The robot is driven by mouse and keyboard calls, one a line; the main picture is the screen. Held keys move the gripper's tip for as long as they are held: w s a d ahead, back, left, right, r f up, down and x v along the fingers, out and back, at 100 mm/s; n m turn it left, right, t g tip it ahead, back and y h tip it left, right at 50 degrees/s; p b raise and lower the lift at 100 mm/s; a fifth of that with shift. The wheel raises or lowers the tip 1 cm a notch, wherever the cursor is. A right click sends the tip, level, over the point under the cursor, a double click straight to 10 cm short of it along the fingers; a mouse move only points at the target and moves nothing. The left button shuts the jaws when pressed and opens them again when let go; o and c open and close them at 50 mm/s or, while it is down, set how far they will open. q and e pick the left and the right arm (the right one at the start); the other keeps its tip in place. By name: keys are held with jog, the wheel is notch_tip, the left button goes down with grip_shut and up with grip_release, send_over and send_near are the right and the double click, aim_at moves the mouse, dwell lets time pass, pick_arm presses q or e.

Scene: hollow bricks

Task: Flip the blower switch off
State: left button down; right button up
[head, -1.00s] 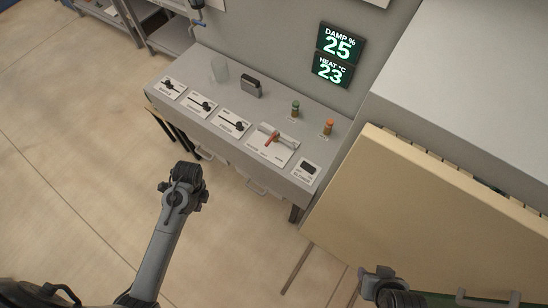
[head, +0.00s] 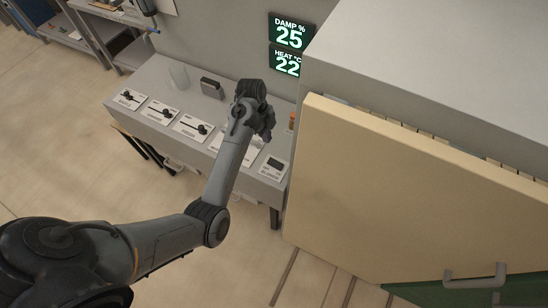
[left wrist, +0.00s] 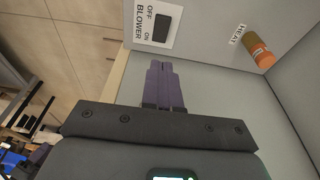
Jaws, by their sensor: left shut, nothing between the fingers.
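The blower switch (head: 273,167) is a black rocker on a white plate at the right end of the grey console (head: 236,178). In the left wrist view the blower switch (left wrist: 161,28) shows near the top, with OFF and ON printed beside it. I cannot tell which side of the rocker is pressed. My left gripper (head: 268,134) is over the console, above and behind the switch. In the left wrist view its purple fingers (left wrist: 161,68) are together and empty, pointing towards the switch plate, with no clear contact. My right gripper is out of view.
Several slider plates (head: 159,112) line the console to the left. An orange-topped heat knob (left wrist: 260,52) stands beside the switch area. A large beige panel (head: 400,190) stands close on the right. Displays (head: 290,38) on the wall read damp 25 and heat 22.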

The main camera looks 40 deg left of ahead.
pick_arm(q)
jog(key=shift+w+r, duration=0.1)
jog(key=shift+r, duration=0.05)
send_over(273, 162)
jog(key=f, duration=1.2)
jog(key=shift+a+f+p, duration=0.25)
jog(key=shift+a+p, duration=0.1)
jog(key=shift+a+f, duration=0.1)
jog(key=shift+f, duration=0.5)
